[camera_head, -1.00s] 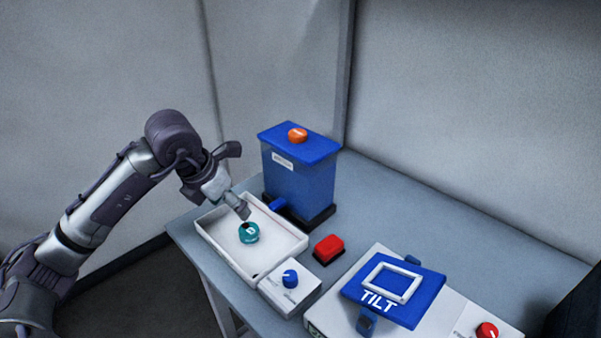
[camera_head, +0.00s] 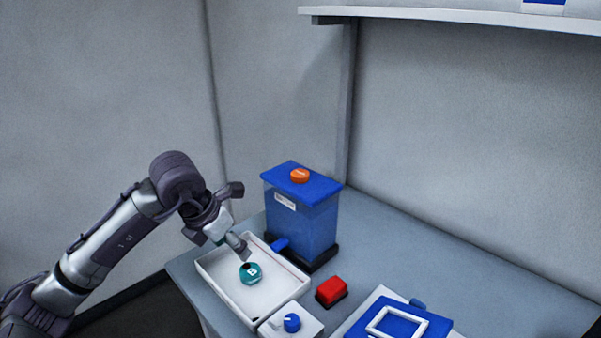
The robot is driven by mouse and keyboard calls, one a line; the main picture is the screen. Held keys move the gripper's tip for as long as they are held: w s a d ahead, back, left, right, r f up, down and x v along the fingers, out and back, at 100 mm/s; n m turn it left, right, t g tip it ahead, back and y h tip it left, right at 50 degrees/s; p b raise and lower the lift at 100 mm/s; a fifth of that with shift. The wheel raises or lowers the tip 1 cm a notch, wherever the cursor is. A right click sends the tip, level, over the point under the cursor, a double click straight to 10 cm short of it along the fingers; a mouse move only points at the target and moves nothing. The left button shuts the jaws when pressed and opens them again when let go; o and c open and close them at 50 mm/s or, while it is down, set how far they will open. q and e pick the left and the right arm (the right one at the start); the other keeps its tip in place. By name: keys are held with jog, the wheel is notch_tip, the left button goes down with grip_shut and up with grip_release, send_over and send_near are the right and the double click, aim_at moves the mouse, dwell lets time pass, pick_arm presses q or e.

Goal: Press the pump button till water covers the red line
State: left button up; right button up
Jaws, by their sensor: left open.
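A blue tank (camera_head: 302,225) with a blue lid stands on the table against the back. An orange round button (camera_head: 299,175) sits on its lid. A red button (camera_head: 331,290) on a dark base lies on the table in front of the tank. A white tray (camera_head: 225,290) stands left of it, with a teal round piece (camera_head: 250,273) inside. My left gripper (camera_head: 240,248) is open above the tray, close over the teal piece; I cannot tell whether they touch. I cannot make out a red line or water level. My right gripper is out of view.
A white box with a blue knob (camera_head: 291,322) stands at the tray's front right. A blue panel with a white frame (camera_head: 398,325) is cut off at the bottom edge. A shelf (camera_head: 470,18) runs along the upper right wall. The table's right side is clear.

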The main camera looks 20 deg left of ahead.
pick_arm(q)
grip_shut()
dwell(1.3)
